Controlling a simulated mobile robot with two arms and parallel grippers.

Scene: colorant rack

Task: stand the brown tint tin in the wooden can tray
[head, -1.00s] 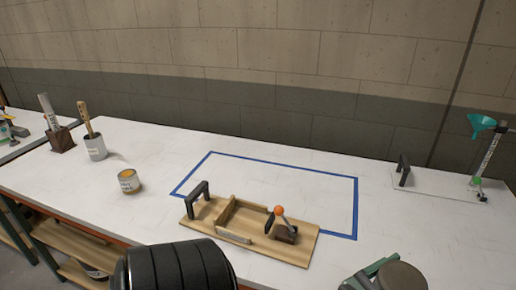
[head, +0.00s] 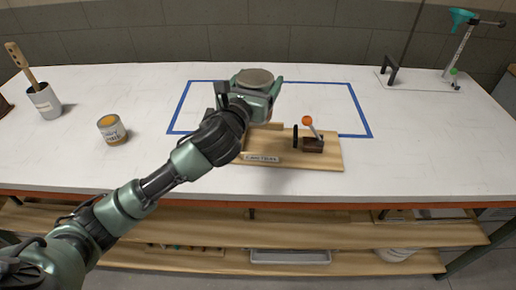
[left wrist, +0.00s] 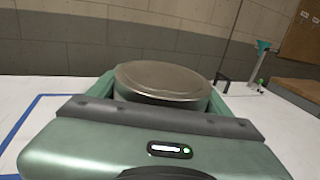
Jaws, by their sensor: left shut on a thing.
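My left gripper (head: 255,84) is shut on a round tin, taken as the brown tint tin (head: 252,77). Only its flat grey-brown metal lid shows clearly; its sides are mostly hidden by the jaws. In the left wrist view the tin (left wrist: 162,78) sits between the gripper's green fingers (left wrist: 160,92). The wooden can tray (head: 325,162) lies on the white bench, with a label on its front and an orange-knobbed lever on its right. The gripper and tin appear above its left back part, which my arm partly hides. My right gripper is not in view.
A tin with an ochre top (head: 112,130) stands to the left, near a grey cup with a brush (head: 44,98). Blue tape (head: 360,112) outlines an area behind the tray. A black handle (head: 390,70) and a stand with a teal funnel (head: 460,17) are at the back right.

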